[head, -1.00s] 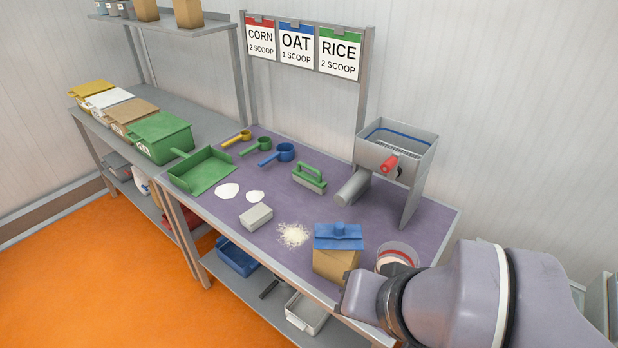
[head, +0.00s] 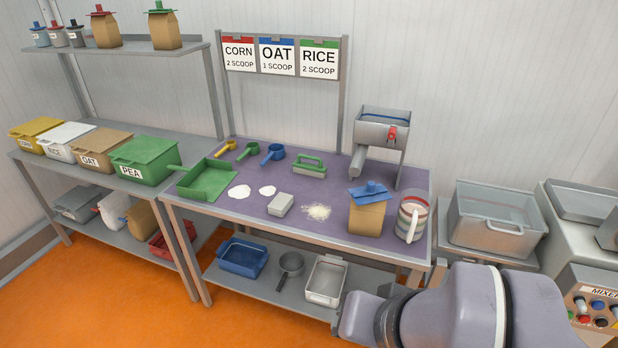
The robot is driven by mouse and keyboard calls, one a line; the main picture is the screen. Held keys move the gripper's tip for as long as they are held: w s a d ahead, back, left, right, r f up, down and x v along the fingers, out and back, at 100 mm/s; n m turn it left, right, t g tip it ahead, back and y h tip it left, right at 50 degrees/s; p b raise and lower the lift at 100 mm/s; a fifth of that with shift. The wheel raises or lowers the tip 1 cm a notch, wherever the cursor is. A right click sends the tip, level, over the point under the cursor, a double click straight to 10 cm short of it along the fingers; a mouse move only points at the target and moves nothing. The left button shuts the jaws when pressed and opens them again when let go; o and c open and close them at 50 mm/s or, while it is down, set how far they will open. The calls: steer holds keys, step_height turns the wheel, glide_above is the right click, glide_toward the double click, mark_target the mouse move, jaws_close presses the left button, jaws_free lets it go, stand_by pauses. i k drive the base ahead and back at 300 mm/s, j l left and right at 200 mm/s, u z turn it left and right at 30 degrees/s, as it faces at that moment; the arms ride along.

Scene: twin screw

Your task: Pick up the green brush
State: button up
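The green brush (head: 309,165) lies on the purple-topped table (head: 335,246), towards its back, with a green handle on top and a pale grey underside. It is left of the grey hopper machine and right of the blue scoop. Nothing touches it. My arm enters at the lower right, in front of the table and well short of the brush. My gripper's fingers are not visible, so I cannot see whether they are open or shut.
A green dustpan (head: 208,179), white powder piles (head: 239,191), a grey block (head: 280,204), spilled grains (head: 316,212), a paper bag with a blue clip (head: 367,217) and a striped jug (head: 411,217) share the table. The hopper machine (head: 381,130) stands right of the brush.

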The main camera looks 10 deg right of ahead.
mark_target(299, 167)
steer(key=i+j+z, duration=0.15)
steer(key=j, duration=0.2)
steer(key=i+j+z, duration=0.15)
steer(key=i+j, duration=0.15)
steer(key=i+j+z, duration=0.2)
steer(key=j, duration=0.2)
steer(key=i+j+z, duration=0.15)
steer(key=j, duration=0.25)
steer(key=i+j+z, duration=0.15)
steer(key=j, duration=0.25)
steer(key=j+z, duration=0.15)
steer(key=j, duration=0.3)
steer(key=i+j+z, duration=0.15)
steer(key=i, duration=0.25)
steer(key=i+j+z, duration=0.2)
steer(key=i+j, duration=0.15)
